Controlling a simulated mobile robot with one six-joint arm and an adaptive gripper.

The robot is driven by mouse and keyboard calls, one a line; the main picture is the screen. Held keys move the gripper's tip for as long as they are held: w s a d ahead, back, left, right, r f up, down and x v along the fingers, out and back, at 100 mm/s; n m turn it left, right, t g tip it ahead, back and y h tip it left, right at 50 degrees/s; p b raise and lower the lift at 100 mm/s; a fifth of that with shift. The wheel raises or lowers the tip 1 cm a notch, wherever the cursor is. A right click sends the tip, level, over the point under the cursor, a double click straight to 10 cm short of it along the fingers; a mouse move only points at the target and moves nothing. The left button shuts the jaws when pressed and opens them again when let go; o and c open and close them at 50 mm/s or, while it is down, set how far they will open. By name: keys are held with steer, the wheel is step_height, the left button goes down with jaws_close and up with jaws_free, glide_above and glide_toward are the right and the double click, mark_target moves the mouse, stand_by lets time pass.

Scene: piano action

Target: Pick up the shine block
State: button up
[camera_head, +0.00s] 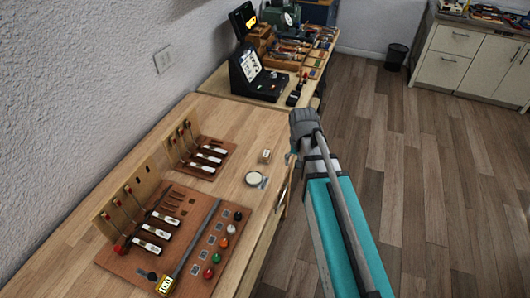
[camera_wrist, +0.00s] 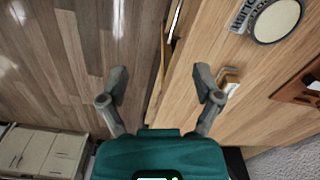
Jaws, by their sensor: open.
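A small pale wooden block (camera_head: 265,156), which looks like the shine block, sits on the workbench (camera_head: 232,122) near its right edge. In the wrist view the block (camera_wrist: 231,74) shows just behind and beside the right finger, which partly hides it. My gripper (camera_wrist: 160,82) is open and empty. Its fingers straddle the bench edge, with the left one over the floor and the right one over the bench. In the head view my arm comes in from the lower right, and the gripper is mostly hidden.
A round pale disc (camera_head: 254,178) lies near the block, with a small label beside it. A second table (camera_head: 235,82) with tools is behind.

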step_height(320, 180, up, 6)
steer(key=m+p, duration=0.2)
steer(key=p, duration=0.3)
glide_above(267, 151)
steer(key=shift+a, duration=0.25)
steer(key=shift+f, duration=0.1)
step_height(267, 151, down, 8)
steer(key=b, duration=0.8)
steer(key=shift+f+b, duration=0.25)
steer(key=shift+b, duration=0.15)
steer(key=shift+f, duration=0.1)
steer(key=f+b, duration=0.5)
steer(key=shift+d, duration=0.25)
steer(key=c, duration=1.1)
steer(key=shift+r, duration=0.15)
